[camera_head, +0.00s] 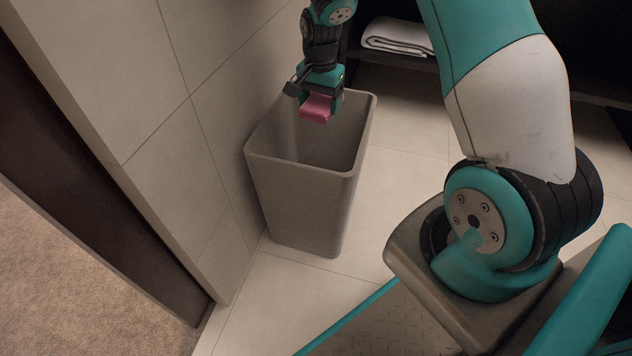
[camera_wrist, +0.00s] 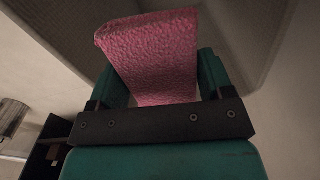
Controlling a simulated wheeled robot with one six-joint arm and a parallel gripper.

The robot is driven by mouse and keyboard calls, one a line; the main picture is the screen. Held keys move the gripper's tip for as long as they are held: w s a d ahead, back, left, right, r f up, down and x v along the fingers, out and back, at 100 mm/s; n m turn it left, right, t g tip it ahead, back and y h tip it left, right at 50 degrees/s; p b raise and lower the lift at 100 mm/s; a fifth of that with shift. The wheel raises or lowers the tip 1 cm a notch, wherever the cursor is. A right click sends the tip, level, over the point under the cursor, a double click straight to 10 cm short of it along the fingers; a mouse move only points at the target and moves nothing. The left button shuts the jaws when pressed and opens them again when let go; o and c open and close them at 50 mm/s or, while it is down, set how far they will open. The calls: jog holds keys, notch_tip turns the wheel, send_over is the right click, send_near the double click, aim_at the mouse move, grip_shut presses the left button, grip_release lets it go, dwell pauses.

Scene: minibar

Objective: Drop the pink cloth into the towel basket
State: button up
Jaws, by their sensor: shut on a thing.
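The pink cloth (camera_head: 316,108) is a small folded piece held in my gripper (camera_head: 318,94). In the wrist view the cloth (camera_wrist: 152,52) sits between the two teal fingers of my gripper (camera_wrist: 158,85), which is shut on it. The towel basket (camera_head: 300,187) is a tall grey-beige open bin standing on the tiled floor against the wall. My gripper and the cloth are over the far part of its opening, near rim height; I cannot tell exactly how deep. The basket's inside bottom is hidden.
A tiled wall (camera_head: 215,90) stands close along the basket's left side. A folded white towel (camera_head: 398,36) lies on a dark shelf at the back. Pale floor tiles (camera_head: 400,180) are clear right of the basket. Brown carpet (camera_head: 70,270) lies at the lower left.

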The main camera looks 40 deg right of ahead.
notch_tip(320, 180, down, 2)
jog(key=shift+f+b, duration=0.15)
jog(key=shift+b, duration=0.65)
jog(key=o, duration=0.9)
notch_tip(320, 180, up, 8)
jog(key=p, duration=0.4)
jog(key=shift+f, duration=0.1)
jog(key=shift+f, duration=0.1)
